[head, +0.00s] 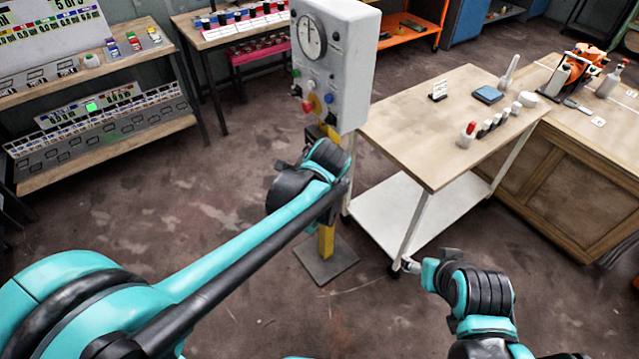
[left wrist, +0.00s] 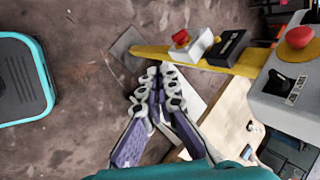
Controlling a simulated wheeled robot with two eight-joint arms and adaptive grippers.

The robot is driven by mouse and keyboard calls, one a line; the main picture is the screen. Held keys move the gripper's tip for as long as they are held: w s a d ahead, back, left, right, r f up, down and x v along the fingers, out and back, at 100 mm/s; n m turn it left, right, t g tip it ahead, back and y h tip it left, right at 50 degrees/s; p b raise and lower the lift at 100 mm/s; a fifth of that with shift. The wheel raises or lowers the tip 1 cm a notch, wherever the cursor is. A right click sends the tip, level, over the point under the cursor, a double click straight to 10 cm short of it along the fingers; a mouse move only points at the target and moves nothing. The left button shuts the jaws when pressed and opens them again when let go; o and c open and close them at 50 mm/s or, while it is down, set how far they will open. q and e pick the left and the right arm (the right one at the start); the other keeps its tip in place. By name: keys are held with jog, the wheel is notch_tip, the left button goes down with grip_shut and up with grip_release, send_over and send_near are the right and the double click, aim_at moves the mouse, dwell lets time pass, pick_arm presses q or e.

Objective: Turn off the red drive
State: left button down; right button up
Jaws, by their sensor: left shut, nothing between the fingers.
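A grey control box (head: 340,60) with a round dial stands on a yellow post (head: 326,240) in the head view. A red knob (head: 308,106) is low on its front. In the left wrist view the box shows a red mushroom button (left wrist: 299,37) and a black switch (left wrist: 287,80). A small white unit with a red top (left wrist: 190,45) and a black unit (left wrist: 228,47) sit along the yellow post. My left gripper (left wrist: 167,70) is shut and empty, apart from these units. I cannot tell which control is the red drive.
A wooden-topped cart (head: 440,120) with small items stands right of the post. A workbench (head: 590,150) is beyond it. Shelves (head: 110,150) with labelled panels are at the left. The floor (head: 150,215) between shelves and post is clear.

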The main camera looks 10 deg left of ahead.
pick_arm(q)
jog(key=shift+s+r+n, duration=0.3)
jog(key=shift+s+n, duration=0.1)
jog(key=shift+s, duration=0.15)
pick_arm(e)
jog(key=shift+d, duration=0.3)
pick_arm(q)
jog(key=shift+f, duration=0.15)
jog(key=w+a+f+t+h+b, duration=0.1)
jog(key=w+a+f+t+h, duration=0.1)
jog(key=w+f, duration=0.3)
jog(key=w+a+f+t+h+b, duration=0.1)
jog(key=w+a+f+t, duration=0.3)
jog(key=f, duration=0.7)
jog(key=shift+w+a+n+h+b, duration=0.2)
jog(key=shift+w+n+h+b, duration=0.15)
jog(key=shift+w+h, duration=0.55)
pick_arm(e)
notch_tip(320, 180, down, 3)
jog(key=shift+r, duration=0.1)
pick_arm(q)
jog(key=shift+f, duration=0.1)
jog(key=a+f+b+x, duration=0.1)
jog(key=b+x, duration=0.4)
jog(key=x, duration=0.8)
jog(key=shift+a, duration=0.75)
pick_arm(e)
notch_tip(320, 180, down, 5)
jog(key=shift+r, duration=0.1)
